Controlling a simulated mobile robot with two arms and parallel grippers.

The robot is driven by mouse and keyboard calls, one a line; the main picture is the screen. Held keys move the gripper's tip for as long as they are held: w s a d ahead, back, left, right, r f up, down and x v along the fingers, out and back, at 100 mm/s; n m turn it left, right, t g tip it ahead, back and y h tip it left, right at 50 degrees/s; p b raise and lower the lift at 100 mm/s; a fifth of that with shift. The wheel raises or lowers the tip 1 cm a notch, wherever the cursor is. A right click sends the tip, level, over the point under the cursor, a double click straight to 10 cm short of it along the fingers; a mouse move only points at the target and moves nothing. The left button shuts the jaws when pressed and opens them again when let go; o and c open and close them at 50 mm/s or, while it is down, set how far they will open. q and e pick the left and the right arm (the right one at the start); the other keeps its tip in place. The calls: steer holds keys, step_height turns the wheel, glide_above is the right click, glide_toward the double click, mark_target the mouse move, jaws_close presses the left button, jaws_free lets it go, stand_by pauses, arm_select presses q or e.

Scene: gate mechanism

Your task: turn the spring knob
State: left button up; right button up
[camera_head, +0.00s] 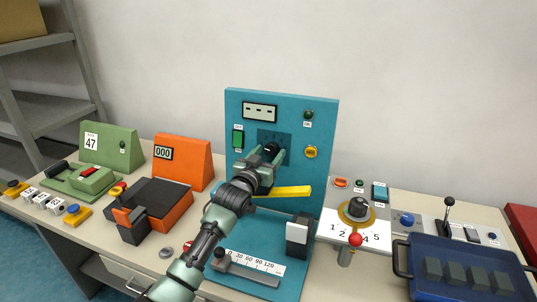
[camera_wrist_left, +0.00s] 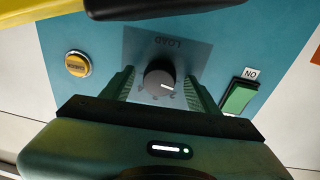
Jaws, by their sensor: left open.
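A dark round knob (camera_head: 271,148) with a white pointer mark sits on a darker square plate on the teal upright panel (camera_head: 232,110). In the left wrist view the knob (camera_wrist_left: 159,78) faces the camera, with an upside-down LOAD label beside it. My left gripper (camera_head: 268,158) is open at the panel. In the left wrist view its green fingers (camera_wrist_left: 161,88) stand on either side of the knob, with gaps showing. Whether the fingertips reach past the knob's face is hard to tell. My right gripper is not in view.
The panel also has a green switch (camera_head: 238,138), a yellow button (camera_head: 311,152) and a small display (camera_head: 260,111). A yellow bar (camera_head: 292,192) juts out below the gripper. A numbered dial (camera_head: 357,209) and a blue tray (camera_head: 400,258) stand right.

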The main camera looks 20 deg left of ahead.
arm_select(q)
jaws_close()
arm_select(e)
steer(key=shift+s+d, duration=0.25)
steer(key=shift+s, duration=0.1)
